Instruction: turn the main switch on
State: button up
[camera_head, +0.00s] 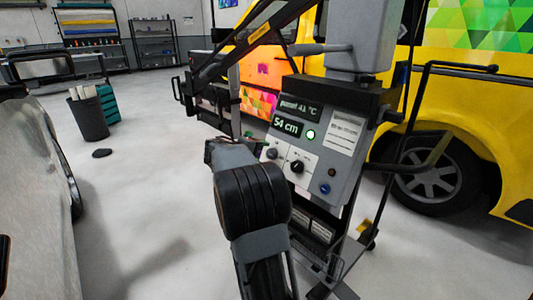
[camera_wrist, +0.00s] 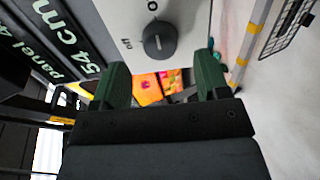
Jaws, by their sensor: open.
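The grey control panel (camera_head: 310,165) of a wheeled machine faces me in the head view. It has a dark knob (camera_head: 297,167) on a white plate and another dark knob (camera_head: 272,154) to its left; I cannot tell from the small labels which is the main switch. In the wrist view a round dark knob (camera_wrist: 159,40) with a light pointer mark sits beside the word "off". My gripper (camera_wrist: 162,78) is open, its two green fingers apart below this knob and with nothing between them. In the head view my arm hides most of the gripper.
Two displays (camera_head: 287,126) and a lit green lamp (camera_head: 310,134) sit on the panel's upper part. A blue button (camera_head: 325,188) is at its lower right. A yellow van (camera_head: 470,110) stands behind, a dark bin (camera_head: 88,115) at the left.

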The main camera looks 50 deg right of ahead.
jog(key=p+v, duration=0.2)
jog(key=v, duration=0.8)
jog(key=shift+s, duration=0.1)
